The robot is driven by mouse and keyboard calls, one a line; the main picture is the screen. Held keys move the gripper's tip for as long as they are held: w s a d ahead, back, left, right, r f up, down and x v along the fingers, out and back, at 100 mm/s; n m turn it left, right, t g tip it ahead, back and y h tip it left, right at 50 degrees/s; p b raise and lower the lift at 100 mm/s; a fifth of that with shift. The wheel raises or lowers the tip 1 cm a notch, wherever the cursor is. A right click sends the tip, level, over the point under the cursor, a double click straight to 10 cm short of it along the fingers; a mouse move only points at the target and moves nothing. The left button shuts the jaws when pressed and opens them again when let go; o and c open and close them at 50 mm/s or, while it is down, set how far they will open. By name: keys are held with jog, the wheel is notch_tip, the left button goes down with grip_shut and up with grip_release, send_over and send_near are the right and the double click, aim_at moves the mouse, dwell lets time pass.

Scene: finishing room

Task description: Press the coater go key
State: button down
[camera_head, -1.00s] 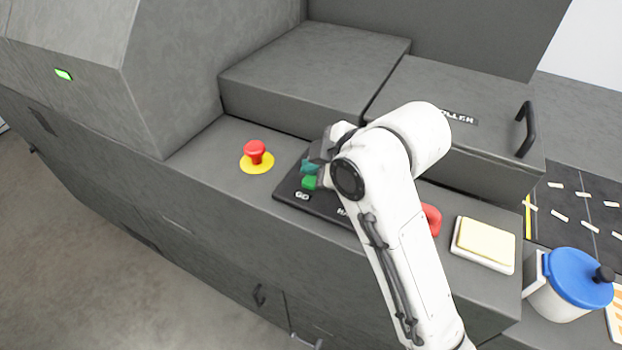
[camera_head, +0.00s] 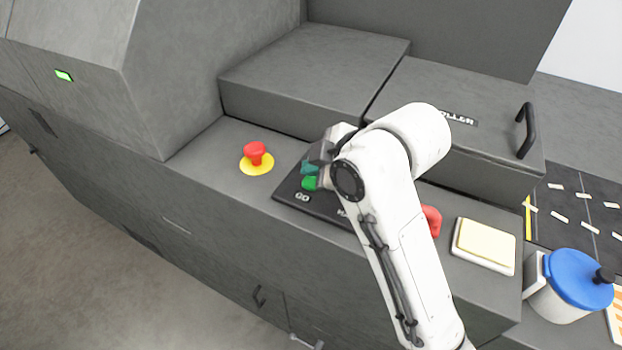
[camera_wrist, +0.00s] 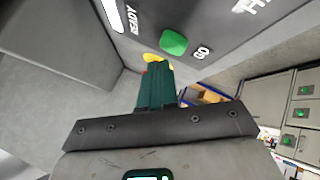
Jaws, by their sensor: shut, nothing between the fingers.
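The green go key (camera_head: 309,184) sits on a dark panel (camera_head: 289,193) on the coater's grey ledge, with the label GO in front of it. It also shows in the wrist view (camera_wrist: 173,41), beyond the fingertips. My gripper (camera_head: 309,168) has teal fingers, shut together and empty, right behind the key in the head view. In the wrist view the shut fingers (camera_wrist: 155,68) end just short of the key in the picture. I cannot tell whether they touch it. My arm covers the right part of the panel and its other label.
A red mushroom button (camera_head: 255,152) on a yellow disc stands left of the panel. A red part (camera_head: 432,220) and a cream pad (camera_head: 485,243) lie right of my arm. A blue-lidded pot (camera_head: 575,285) stands far right. Grey raised covers (camera_head: 315,75) rise behind.

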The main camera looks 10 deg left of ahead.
jog(key=shift+f, duration=0.15)
dwell(0.6)
jog(key=shift+f, duration=0.25)
